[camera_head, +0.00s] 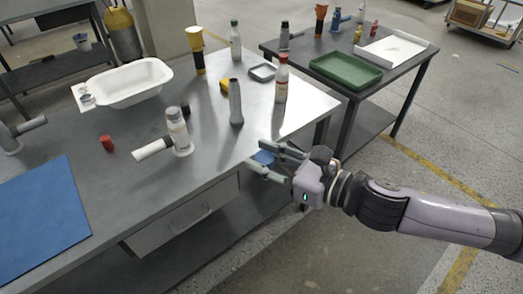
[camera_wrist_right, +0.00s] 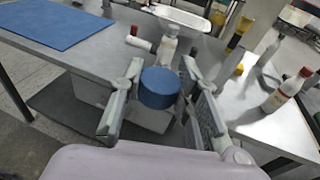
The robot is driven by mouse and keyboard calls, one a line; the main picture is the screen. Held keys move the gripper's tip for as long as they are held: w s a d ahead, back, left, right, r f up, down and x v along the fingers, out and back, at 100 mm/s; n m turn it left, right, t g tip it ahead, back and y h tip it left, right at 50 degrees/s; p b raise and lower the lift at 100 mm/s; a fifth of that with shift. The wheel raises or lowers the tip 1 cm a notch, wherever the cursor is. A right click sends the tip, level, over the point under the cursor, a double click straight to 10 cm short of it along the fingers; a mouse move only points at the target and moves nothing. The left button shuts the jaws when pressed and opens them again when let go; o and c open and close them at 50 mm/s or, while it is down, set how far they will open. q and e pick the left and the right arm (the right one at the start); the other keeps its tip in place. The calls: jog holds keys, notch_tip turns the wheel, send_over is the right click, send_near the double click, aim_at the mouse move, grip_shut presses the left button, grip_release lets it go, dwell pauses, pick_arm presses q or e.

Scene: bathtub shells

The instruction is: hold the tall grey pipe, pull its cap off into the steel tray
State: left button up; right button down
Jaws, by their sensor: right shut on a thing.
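The tall grey pipe (camera_head: 236,103) stands upright on the grey workbench, and no cap shows on its top. My right gripper (camera_head: 262,162) is out at the bench's near right edge, apart from the pipe. It is shut on a blue cap (camera_head: 265,158), which shows between its fingers in the right wrist view (camera_wrist_right: 160,88). The steel tray (camera_head: 262,73) is small and shallow and sits behind and right of the pipe; it looks empty. My left gripper is not in view.
A white bottle (camera_head: 178,132) with a white tube beside it stands left of the pipe. A red-labelled bottle (camera_head: 281,82), yellow block (camera_head: 225,86) and yellow torch (camera_head: 196,50) are near the tray. A blue mat (camera_head: 42,215) and red cap (camera_head: 106,142) lie left.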

jog(key=n+g+y, duration=0.1)
jog(key=d+f+n+g+y, duration=0.1)
jog(key=n+g, duration=0.1)
jog(key=f+n+g, duration=0.1)
jog(key=g, duration=0.1)
jog(key=shift+s+d+f+y, duration=0.25)
jog(key=shift+y, duration=0.15)
jog(key=shift+s+d+f+n+g+y, duration=0.2)
jog(key=shift+f+n+g, duration=0.2)
jog(key=shift+n+g, duration=0.45)
jog(key=shift+s+d+f+n+g+y, duration=0.15)
jog(key=shift+f+n+g, duration=0.3)
jog(key=shift+g, duration=0.7)
jog(key=shift+a+r, duration=0.1)
